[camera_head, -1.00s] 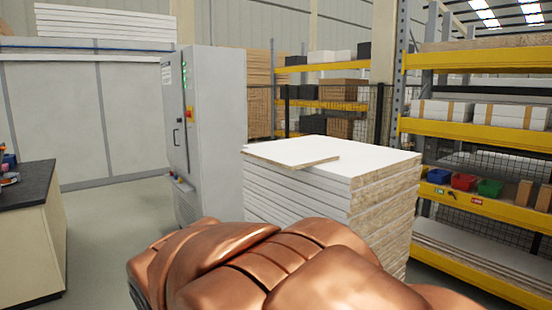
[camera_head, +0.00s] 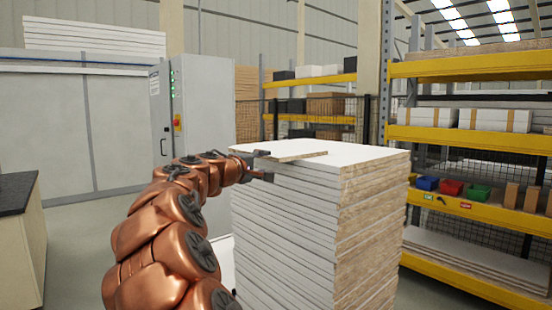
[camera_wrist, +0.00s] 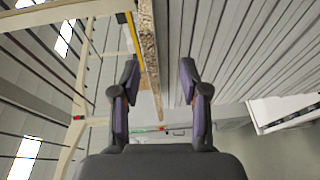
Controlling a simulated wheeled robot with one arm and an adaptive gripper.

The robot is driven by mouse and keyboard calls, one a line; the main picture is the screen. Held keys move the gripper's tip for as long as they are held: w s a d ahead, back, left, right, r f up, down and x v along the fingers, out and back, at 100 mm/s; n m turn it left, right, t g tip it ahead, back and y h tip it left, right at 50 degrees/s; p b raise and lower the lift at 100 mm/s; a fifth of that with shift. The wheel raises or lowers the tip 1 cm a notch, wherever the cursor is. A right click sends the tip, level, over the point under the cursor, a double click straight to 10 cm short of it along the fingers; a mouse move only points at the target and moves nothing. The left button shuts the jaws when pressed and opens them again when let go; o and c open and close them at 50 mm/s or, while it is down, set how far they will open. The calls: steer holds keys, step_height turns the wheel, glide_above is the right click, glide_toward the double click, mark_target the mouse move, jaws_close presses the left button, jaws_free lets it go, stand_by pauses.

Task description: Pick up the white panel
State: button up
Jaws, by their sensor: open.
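The white panel (camera_head: 293,149) is a small, thin board with a brown chipboard edge. It lies flat on top of the tall stack of white boards (camera_head: 285,235), at the stack's left side. My gripper (camera_head: 266,165) is open at the panel's left end, one finger near panel height and the other lower beside the stack. In the wrist view, my gripper's fingers (camera_wrist: 159,80) are apart, with a brown chipboard strip (camera_wrist: 150,50) lying in line with the gap between them. The stack's layered edges (camera_wrist: 225,50) fill the right side there. Contact with the panel cannot be told.
A grey control cabinet (camera_head: 200,110) stands behind my arm. A yellow-beamed shelf rack (camera_head: 470,140) holds boxes and bins at the right. A dark-topped counter (camera_head: 18,193) is at the left edge. Grey floor is free between counter and cabinet.

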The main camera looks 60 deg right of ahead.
mark_target(277, 153)
steer(key=shift+w+d+r+n+h, duration=0.3)
steer(key=shift+w+d+r, duration=0.1)
steer(key=shift+w+d, duration=0.35)
steer(key=shift+s+d+p, duration=0.15)
steer(key=shift+d+p, duration=0.25)
steer(key=shift+d, duration=1.5)
steer(key=shift+s+d+p, duration=0.1)
steer(key=shift+d+p, duration=0.25)
steer(key=shift+d, duration=1.5)
steer(key=shift+c, duration=0.3)
jaws_close()
